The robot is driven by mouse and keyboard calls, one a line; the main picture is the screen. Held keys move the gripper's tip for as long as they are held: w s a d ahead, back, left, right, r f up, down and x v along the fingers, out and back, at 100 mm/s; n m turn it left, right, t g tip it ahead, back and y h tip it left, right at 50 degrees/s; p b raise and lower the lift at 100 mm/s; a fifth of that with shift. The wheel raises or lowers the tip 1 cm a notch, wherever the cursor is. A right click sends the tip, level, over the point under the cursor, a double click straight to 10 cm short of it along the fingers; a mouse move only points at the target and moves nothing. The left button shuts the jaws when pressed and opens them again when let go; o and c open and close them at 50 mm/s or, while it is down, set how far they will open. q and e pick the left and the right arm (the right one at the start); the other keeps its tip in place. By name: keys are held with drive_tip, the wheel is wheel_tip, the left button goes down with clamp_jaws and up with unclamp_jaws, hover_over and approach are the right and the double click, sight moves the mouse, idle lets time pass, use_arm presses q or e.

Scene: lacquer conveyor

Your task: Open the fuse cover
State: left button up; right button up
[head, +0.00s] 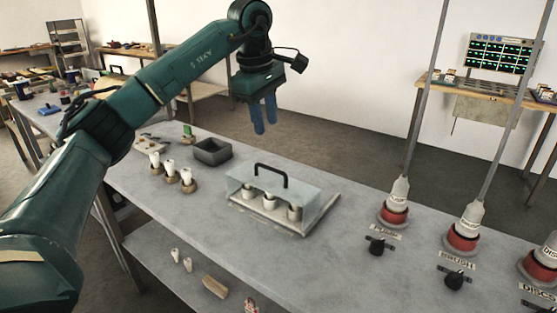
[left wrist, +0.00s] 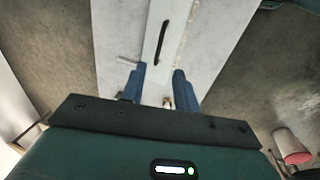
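The fuse cover (head: 303,192) is a clear box with a black arched handle (head: 271,168) on top. It sits closed over several white fuses on a pale base (head: 262,214) on the grey bench. My left gripper (head: 264,130) hangs above and behind the cover in the head view, blue fingers pointing down, apart from the handle. In the left wrist view the fingers (left wrist: 158,88) are spread with nothing between them, and the handle (left wrist: 161,42) lies beyond the tips. The clear walls are hard to make out there. My right gripper is not in view.
Left of the cover on the bench (head: 335,255) stand several white fuses in brown holders (head: 172,172) and a dark grey open tray (head: 212,152). To the right are red-based posts (head: 394,210) and black knobs (head: 376,246). The bench front between them is clear.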

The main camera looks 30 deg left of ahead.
use_arm(q)
hover_over(273, 184)
wheel_tip(273, 184, down, 12)
drive_tip(key=shift+r, duration=0.2)
clamp_jaws()
idle(0.6)
